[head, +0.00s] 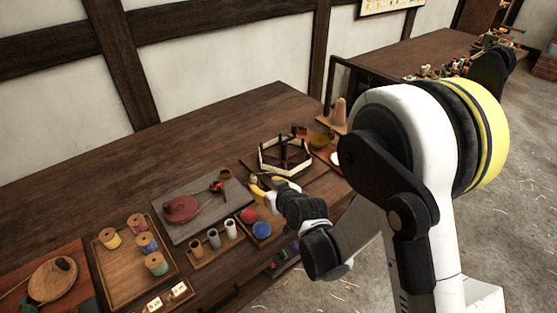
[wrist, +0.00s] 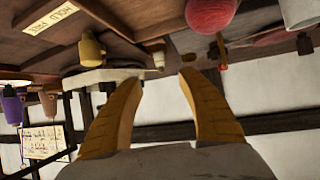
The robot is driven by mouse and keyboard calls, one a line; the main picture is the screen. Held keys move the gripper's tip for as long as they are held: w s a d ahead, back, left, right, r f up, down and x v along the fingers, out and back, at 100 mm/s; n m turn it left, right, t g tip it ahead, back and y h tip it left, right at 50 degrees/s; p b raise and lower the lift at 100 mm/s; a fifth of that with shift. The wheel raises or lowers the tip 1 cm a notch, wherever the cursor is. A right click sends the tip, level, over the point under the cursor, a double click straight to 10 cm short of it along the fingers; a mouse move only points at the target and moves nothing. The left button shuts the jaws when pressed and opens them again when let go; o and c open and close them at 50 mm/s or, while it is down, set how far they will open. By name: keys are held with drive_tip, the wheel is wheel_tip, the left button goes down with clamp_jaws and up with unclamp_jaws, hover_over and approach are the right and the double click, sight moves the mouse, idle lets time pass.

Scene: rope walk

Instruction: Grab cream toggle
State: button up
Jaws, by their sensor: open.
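My gripper (head: 259,185) is open and low over the long wooden bench, near the hexagonal frame. In the wrist view, which looks upside down, its two yellow fingers (wrist: 159,77) stand apart with nothing between their tips. A small cream piece, which looks like the cream toggle (wrist: 157,57), shows just beyond the gap, roughly centred between the fingertips. I cannot tell whether it is touched. In the head view a small pale spot beside the fingertips may be the toggle, but it is too small to be sure.
A red ball (head: 249,215) and a blue ball (head: 262,229) lie close to my gripper. The hexagonal frame (head: 266,166) stands just behind it. A grey slab (head: 180,229) and a tray of spools (head: 111,280) lie to the left. The bench's back left is clear.

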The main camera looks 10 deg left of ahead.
sight(254, 177)
drive_tip(key=shift+w+a+f, duration=0.25)
drive_tip(key=shift+w+f, duration=0.25)
drive_tip(key=shift+f, duration=0.05)
drive_tip(key=b+x, duration=0.1)
drive_tip(key=x, duration=0.4)
drive_tip(key=shift+s, duration=0.1)
drive_tip(key=b+x, duration=0.1)
drive_tip(key=x, duration=0.1)
drive_tip(key=b+x, duration=0.1)
drive_tip(key=x, duration=0.2)
drive_tip(key=shift+w+a+r, duration=0.2)
drive_tip(key=shift+w+r, duration=0.1)
drive_tip(key=c, duration=1)
